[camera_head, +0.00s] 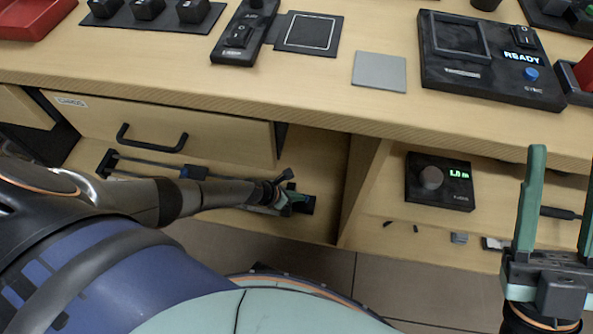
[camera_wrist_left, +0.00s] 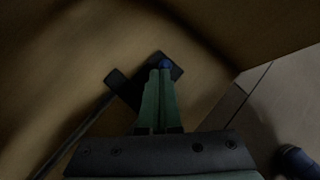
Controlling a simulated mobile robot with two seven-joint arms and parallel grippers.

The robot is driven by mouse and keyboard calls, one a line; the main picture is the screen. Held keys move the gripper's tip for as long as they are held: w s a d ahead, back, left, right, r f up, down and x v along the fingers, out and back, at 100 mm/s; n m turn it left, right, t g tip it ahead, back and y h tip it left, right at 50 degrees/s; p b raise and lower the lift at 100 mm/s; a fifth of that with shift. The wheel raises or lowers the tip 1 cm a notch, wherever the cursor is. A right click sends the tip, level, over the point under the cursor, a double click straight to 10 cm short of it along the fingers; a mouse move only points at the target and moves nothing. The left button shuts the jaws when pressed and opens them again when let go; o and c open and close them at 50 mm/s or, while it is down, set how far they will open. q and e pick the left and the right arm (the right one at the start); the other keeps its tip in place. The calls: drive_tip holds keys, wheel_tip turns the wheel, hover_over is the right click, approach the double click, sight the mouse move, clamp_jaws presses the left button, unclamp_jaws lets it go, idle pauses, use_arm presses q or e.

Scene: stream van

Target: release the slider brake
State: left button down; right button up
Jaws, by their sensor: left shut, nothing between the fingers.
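The slider, a dark rail (camera_head: 145,160) with a small dark carriage (camera_head: 193,172), lies on the lower shelf below the drawer. A black block (camera_head: 307,203) sits at its right end. In the left wrist view a round blue knob (camera_wrist_left: 165,64), possibly the brake, shows on the black block (camera_wrist_left: 176,66). My left gripper (camera_head: 296,197) reaches down to this end. Its green fingers (camera_wrist_left: 160,74) are shut with nothing between them, tips right by the knob. I cannot tell whether they touch it. My right gripper (camera_head: 558,185) is open and empty at the right edge.
The drawer (camera_head: 220,140) with a black handle (camera_head: 152,140) hangs above the slider. A divider (camera_head: 362,180) stands right of it. A black knob box (camera_head: 440,182) is on the right shelf. A panel reading READY (camera_head: 490,60) is on the tabletop.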

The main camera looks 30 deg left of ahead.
use_arm(q)
drive_tip(key=shift+w+a, duration=0.15)
drive_tip(key=shift+w, duration=0.4)
drive_tip(key=shift+r, duration=0.2)
drive_tip(key=shift+r+p, duration=0.65)
drive_tip(key=shift+r, duration=0.1)
